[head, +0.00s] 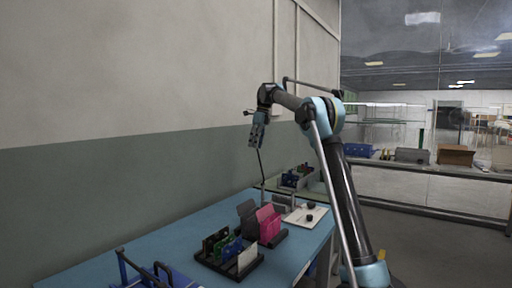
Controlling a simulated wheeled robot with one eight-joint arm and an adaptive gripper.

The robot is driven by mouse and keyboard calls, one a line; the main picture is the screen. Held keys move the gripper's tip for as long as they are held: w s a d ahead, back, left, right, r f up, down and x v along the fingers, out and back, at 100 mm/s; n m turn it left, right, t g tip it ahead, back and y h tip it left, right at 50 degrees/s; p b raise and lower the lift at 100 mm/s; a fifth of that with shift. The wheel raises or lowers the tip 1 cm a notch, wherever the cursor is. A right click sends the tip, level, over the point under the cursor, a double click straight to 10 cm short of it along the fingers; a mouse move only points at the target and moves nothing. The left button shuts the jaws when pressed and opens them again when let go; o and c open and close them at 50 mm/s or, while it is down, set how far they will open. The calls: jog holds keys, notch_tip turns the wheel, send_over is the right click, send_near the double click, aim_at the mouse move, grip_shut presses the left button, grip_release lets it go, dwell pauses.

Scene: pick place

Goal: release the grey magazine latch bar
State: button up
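My gripper (257,134) hangs high above the blue table, in front of the wall, pointing down. It is small and dark, and I cannot tell whether its fingers are open or shut. A thin dark line runs down below it toward the table; I cannot tell whether it touches the gripper. I cannot clearly make out a grey latch bar. A dark grey upright piece (246,210) stands beside a pink piece (268,222) in a black holder, well below the gripper. I cannot tell whether it belongs to a magazine.
The blue table (184,232) runs along the wall. A black rack (229,264) with green, blue and white plates stands in front. A blue item with dark handles (158,277) is at front left. A white tray (304,217) with dark round pieces lies at right.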

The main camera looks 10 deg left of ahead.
jog(key=v, duration=0.6)
jog(key=shift+r, duration=0.4)
jog(key=shift+w+d, duration=0.15)
jog(key=s+d+n+t, duration=0.1)
jog(key=s+d+n, duration=0.5)
jog(key=s+d, duration=0.6)
jog(key=s+d+f+n+t, duration=0.1)
jog(key=s+d+f+n, duration=0.45)
jog(key=s+d, duration=0.6)
jog(key=s+d+f+n, duration=0.3)
jog(key=s+f, duration=0.7)
jog(key=f, duration=0.1)
jog(key=s+d+f+n+t+h, duration=0.1)
jog(key=s+d+f+n, duration=0.2)
jog(key=s+f, duration=0.7)
jog(key=s+d+f+n+h, duration=0.1)
jog(key=s+d+f+n, duration=0.2)
jog(key=s+f, duration=0.8)
jog(key=shift+d+f+n+t, duration=0.3)
jog(key=shift+d+f+n, duration=0.05)
jog(key=shift+d+f, duration=0.6)
